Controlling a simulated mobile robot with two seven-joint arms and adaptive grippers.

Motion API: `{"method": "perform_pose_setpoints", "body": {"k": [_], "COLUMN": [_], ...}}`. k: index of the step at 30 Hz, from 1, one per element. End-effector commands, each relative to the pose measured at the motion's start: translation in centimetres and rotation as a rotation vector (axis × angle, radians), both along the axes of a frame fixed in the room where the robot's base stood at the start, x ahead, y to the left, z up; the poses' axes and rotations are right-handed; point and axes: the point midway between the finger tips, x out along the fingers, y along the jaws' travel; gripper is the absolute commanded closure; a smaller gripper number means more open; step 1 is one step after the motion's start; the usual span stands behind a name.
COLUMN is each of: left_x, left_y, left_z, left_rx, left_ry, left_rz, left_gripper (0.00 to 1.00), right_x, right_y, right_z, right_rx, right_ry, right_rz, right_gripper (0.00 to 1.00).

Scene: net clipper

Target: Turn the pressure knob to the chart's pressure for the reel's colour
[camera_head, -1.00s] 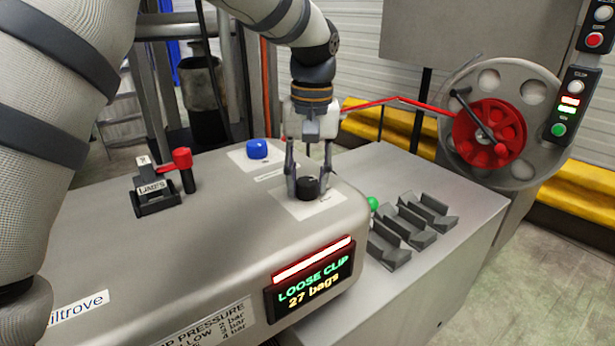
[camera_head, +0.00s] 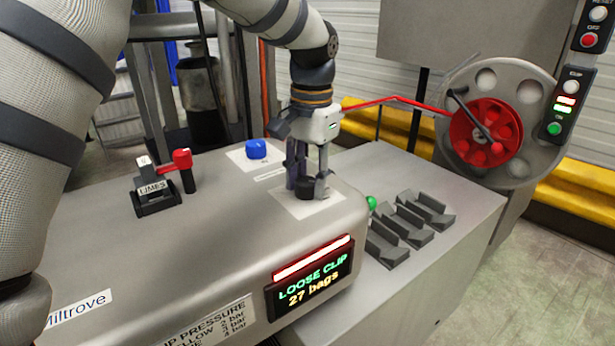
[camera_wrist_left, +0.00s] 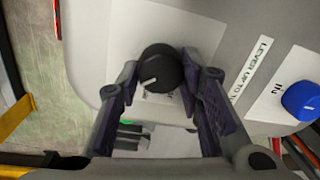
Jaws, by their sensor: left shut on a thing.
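The black pressure knob (camera_wrist_left: 160,68) sits on a white label plate on top of the machine. In the wrist view its pale pointer line points toward the lower left; the scale marks are mostly hidden. My left gripper (camera_head: 307,190) points down and is shut on the knob, one finger on each side. The reel (camera_head: 486,132) at the right is red, with a red strand running left from it. The pressure chart (camera_head: 215,328) on the machine's front is cut off; "LLOW" and some bar values show. My right gripper is out of view.
A blue button (camera_head: 256,149) is behind the knob, and a red-handled lever (camera_head: 182,160) stands to the left. The display (camera_head: 310,283) reads "LOOSE CLIP 27 bags". A green ball (camera_head: 371,202) and grey V-shaped holders (camera_head: 410,222) lie to the right.

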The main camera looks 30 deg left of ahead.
Motion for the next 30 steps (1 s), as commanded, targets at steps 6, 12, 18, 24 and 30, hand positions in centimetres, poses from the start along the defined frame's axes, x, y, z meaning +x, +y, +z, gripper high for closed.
{"method": "perform_pose_setpoints", "body": {"k": [6,12,18,24,30], "left_x": [0.01,0.01,0.00,0.00,0.00], "left_y": [-0.04,-0.07,-0.08,-0.09,-0.09], "left_z": [0.02,0.02,0.02,0.02,0.02], "left_rx": [-0.001,-0.001,-0.001,-0.001,0.000], "left_ry": [-0.001,-0.002,-0.002,-0.002,-0.002], "left_rz": [-0.109,-0.167,-0.187,-0.189,-0.189], "left_gripper": [0.94,0.94,0.94,0.94,0.55], "right_x": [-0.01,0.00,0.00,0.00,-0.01], "right_y": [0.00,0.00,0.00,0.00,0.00], "right_z": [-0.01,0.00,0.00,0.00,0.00], "right_rx": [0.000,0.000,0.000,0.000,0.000], "right_ry": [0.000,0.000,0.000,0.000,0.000], "right_rz": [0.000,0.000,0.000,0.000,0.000], "right_gripper": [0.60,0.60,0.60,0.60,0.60]}}
